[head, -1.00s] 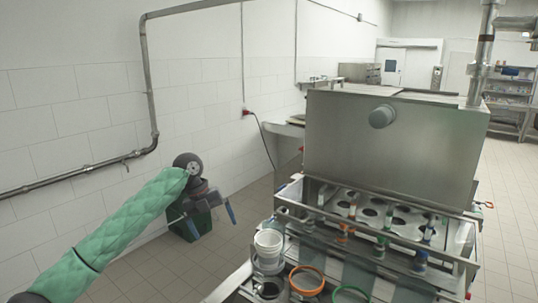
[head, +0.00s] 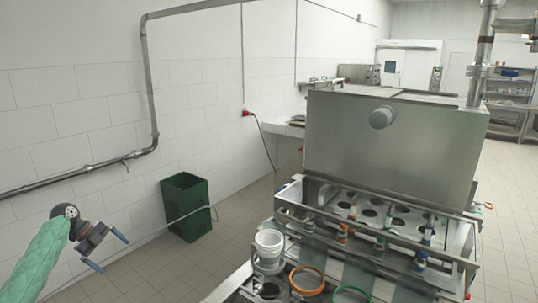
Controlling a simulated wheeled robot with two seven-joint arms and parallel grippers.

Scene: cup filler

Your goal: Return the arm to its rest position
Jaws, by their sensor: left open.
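My left arm, in a green quilted sleeve, comes in from the lower left in the head view. My left gripper (head: 106,252) is at its end, low on the left, with its two blue-tipped fingers spread apart and nothing between them. It is clear of the wall and of the filling machine. My right gripper is not in view.
A green bin (head: 186,207) stands on the floor by the tiled wall, right of my left gripper. The steel cup-filling machine (head: 390,150) fills the right side, with stacked white cups (head: 268,243) at its near left corner. An orange ring (head: 307,280) lies beside them.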

